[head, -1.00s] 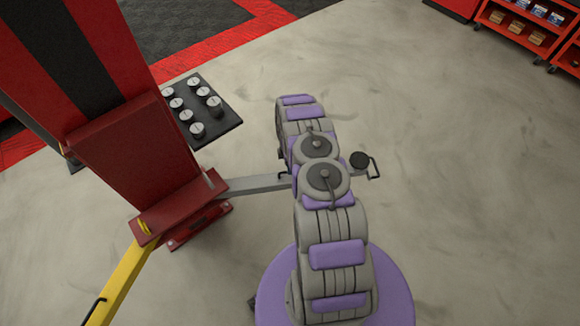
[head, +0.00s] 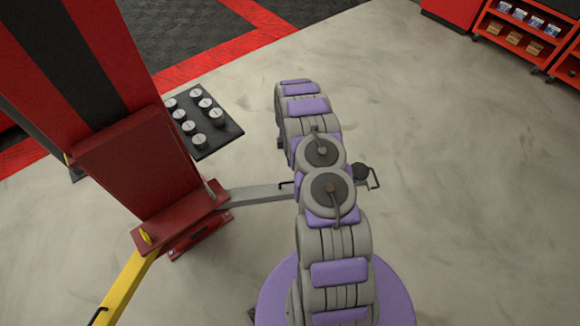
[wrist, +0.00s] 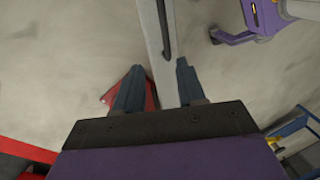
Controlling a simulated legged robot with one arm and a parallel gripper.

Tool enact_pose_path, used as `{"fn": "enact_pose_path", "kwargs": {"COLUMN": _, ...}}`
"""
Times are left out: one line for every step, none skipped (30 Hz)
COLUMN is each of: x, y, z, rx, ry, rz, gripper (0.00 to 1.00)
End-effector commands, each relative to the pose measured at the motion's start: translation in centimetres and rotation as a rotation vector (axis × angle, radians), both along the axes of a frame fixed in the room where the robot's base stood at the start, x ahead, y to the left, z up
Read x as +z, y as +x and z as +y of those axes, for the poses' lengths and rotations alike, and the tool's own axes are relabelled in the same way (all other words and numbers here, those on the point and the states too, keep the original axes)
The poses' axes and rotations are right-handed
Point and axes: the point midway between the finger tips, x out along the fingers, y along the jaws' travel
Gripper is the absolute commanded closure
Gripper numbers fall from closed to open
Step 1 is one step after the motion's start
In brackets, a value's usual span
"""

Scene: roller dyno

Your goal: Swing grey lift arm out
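The grey lift arm (head: 258,194) runs right from the foot of the red lift post, passes behind my arm and ends in a round black pad (head: 361,172). In the wrist view the grey lift arm (wrist: 156,38) runs from the top edge down to between my fingertips, with a dark bar handle (wrist: 164,28) along its right side. My gripper (wrist: 159,78) is open, its two dark fingers spread either side of the lift arm in the picture. No grip on the handle shows, and I cannot tell the height gap. In the head view my own arm hides the gripper.
The red lift post (head: 135,165) stands at left, with a yellow lift arm (head: 128,290) reaching toward the lower left. A black tray of round adapters (head: 205,125) is beside the post. Red shelving (head: 515,35) is far right. The floor at right is clear.

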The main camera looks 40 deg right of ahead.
Motion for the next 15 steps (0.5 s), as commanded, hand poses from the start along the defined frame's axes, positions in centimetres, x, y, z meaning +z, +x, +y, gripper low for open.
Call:
{"fn": "enact_pose_path", "kwargs": {"x": 1.4, "y": 0.4, "z": -0.2, "rx": 0.0, "ry": -0.002, "rz": -0.005, "gripper": 0.6}}
{"fn": "enact_pose_path", "kwargs": {"x": 1.9, "y": 0.5, "z": -0.2, "rx": 0.0, "ry": -0.002, "rz": -0.005, "gripper": 0.6}}
{"fn": "enact_pose_path", "kwargs": {"x": 2.7, "y": 0.6, "z": -0.3, "rx": 0.0, "ry": -0.002, "rz": -0.004, "gripper": 0.6}}
{"fn": "enact_pose_path", "kwargs": {"x": 3.2, "y": 0.7, "z": -0.3, "rx": 0.0, "ry": -0.001, "rz": -0.003, "gripper": 0.6}}
{"fn": "enact_pose_path", "kwargs": {"x": 3.7, "y": 0.8, "z": -0.4, "rx": 0.001, "ry": -0.001, "rz": -0.002, "gripper": 0.6}}
{"fn": "enact_pose_path", "kwargs": {"x": 4.3, "y": 0.8, "z": -0.4, "rx": 0.001, "ry": 0.0, "rz": -0.001, "gripper": 0.6}}
{"fn": "enact_pose_path", "kwargs": {"x": 4.6, "y": 0.9, "z": -0.4, "rx": 0.001, "ry": 0.0, "rz": -0.001, "gripper": 0.6}}
{"fn": "enact_pose_path", "kwargs": {"x": 4.9, "y": 1.0, "z": -0.5, "rx": 0.001, "ry": 0.001, "rz": -0.001, "gripper": 0.6}}
{"fn": "enact_pose_path", "kwargs": {"x": 5.2, "y": 1.0, "z": -0.5, "rx": 0.001, "ry": 0.001, "rz": -0.001, "gripper": 0.6}}
{"fn": "enact_pose_path", "kwargs": {"x": 5.4, "y": 1.1, "z": -0.5, "rx": 0.001, "ry": 0.001, "rz": -0.001, "gripper": 0.6}}
{"fn": "enact_pose_path", "kwargs": {"x": 5.5, "y": 1.1, "z": -0.5, "rx": 0.001, "ry": 0.001, "rz": -0.001, "gripper": 0.6}}
{"fn": "enact_pose_path", "kwargs": {"x": 5.6, "y": 1.1, "z": -0.5, "rx": 0.001, "ry": 0.001, "rz": -0.001, "gripper": 0.6}}
{"fn": "enact_pose_path", "kwargs": {"x": 5.6, "y": 1.1, "z": -0.5, "rx": 0.001, "ry": 0.001, "rz": -0.001, "gripper": 0.6}}
{"fn": "enact_pose_path", "kwargs": {"x": 5.6, "y": 1.1, "z": -0.5, "rx": 0.001, "ry": 0.001, "rz": -0.001, "gripper": 0.6}}
{"fn": "enact_pose_path", "kwargs": {"x": 5.6, "y": 1.1, "z": -0.5, "rx": 0.001, "ry": 0.001, "rz": -0.001, "gripper": 0.6}}
